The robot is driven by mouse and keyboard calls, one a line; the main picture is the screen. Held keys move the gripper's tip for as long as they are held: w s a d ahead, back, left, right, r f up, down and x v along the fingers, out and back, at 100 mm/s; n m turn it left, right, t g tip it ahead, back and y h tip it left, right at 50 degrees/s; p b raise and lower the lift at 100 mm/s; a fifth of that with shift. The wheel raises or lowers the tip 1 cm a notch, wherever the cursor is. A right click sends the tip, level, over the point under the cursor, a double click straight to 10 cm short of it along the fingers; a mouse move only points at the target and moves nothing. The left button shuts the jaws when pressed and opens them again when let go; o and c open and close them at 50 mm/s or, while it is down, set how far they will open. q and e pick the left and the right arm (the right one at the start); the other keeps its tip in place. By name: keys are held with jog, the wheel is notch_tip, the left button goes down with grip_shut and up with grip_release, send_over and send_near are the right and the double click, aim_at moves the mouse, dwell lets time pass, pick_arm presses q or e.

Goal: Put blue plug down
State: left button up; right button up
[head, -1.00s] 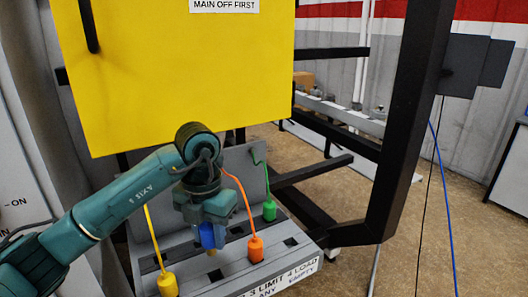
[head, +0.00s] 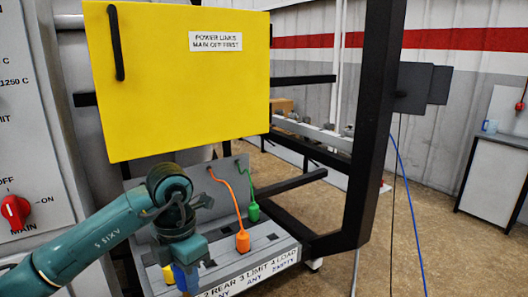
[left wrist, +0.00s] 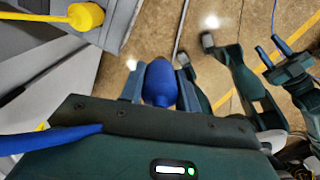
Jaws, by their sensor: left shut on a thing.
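My left gripper (head: 186,272) is shut on the blue plug (head: 187,281), low at the front left of the grey socket panel (head: 262,262). In the left wrist view the blue plug (left wrist: 160,84) sits between the two fingers, with floor beyond it and the panel edge at upper left. A blue cable (left wrist: 45,140) enters from the left. The plug's tip is out of the head view at the bottom. My right gripper (left wrist: 272,50) appears small at the right of the left wrist view, fingers apart and empty.
A yellow plug (head: 168,273), orange plug (head: 242,241) and green plug (head: 254,212) stand on the panel with cables. A yellow door panel (head: 180,90) hangs above. A black frame post (head: 375,130) rises at right. Open floor (head: 410,230) lies further right.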

pick_arm(q)
jog(key=shift+s+a+f+m, duration=0.1)
jog(key=shift+a+m, duration=0.05)
jog(key=shift+m, duration=0.4)
jog(key=shift+a+f+m, duration=0.1)
jog(key=shift+a+m, duration=0.05)
jog(key=shift+m, duration=0.4)
jog(key=shift+s+a+m, duration=0.15)
jog(key=shift+s+m, duration=0.15)
jog(key=shift+m, duration=0.7)
jog(key=s+a+f+m+p, duration=0.1)
jog(key=s+m, duration=0.3)
jog(key=m, duration=0.8)
jog(key=s+a+f+m, duration=0.1)
jog(key=s+a+m, duration=0.1)
jog(key=m, duration=0.9)
jog(key=shift+s+a+f+m+p, duration=0.4)
jog(key=shift+s, duration=0.45)
jog(key=shift+f, duration=0.1)
